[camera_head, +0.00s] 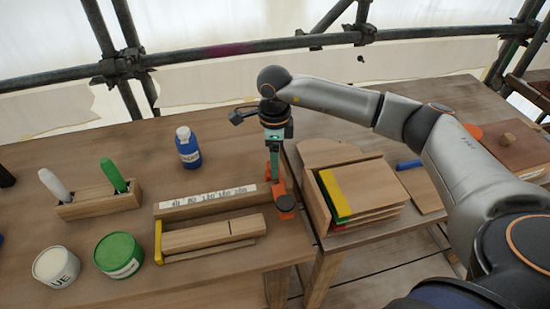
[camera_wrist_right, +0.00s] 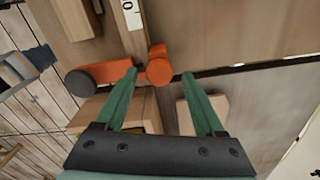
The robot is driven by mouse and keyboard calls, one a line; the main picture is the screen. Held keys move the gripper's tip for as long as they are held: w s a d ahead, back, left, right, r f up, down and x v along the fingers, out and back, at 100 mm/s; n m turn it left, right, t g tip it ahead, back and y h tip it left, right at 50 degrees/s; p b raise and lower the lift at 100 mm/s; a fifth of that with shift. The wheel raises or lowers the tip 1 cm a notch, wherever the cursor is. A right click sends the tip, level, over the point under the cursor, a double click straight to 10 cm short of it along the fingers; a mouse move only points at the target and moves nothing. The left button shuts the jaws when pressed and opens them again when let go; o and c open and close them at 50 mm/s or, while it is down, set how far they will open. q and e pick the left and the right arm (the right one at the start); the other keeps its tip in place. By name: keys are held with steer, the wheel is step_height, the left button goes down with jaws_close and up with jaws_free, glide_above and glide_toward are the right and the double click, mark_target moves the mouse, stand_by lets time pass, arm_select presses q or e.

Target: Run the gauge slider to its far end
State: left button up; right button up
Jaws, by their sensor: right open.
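The gauge (camera_head: 205,203) is a wooden bar with a white number strip, lying on the left bench. The orange slider (camera_head: 284,198) sits at the bar's right end, near the bench edge, with a black round knob at its near side. My right gripper (camera_head: 274,172) points down over the slider. In the right wrist view the gripper (camera_wrist_right: 160,73) is open, and the slider's round orange end (camera_wrist_right: 158,66) shows between the two green fingertips. I cannot tell whether a finger touches it. My left gripper is not in view.
A blue bottle (camera_head: 188,147) stands behind the gauge. A wooden block (camera_head: 210,236) with a yellow end lies in front of it. Stacked boards (camera_head: 362,194) stand close right, across a gap between benches.

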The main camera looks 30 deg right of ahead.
step_height(320, 180, up, 12)
steer(key=b, duration=0.1)
steer(key=shift+r, duration=0.2)
steer(key=shift+s+f, duration=0.1)
stand_by(0.5)
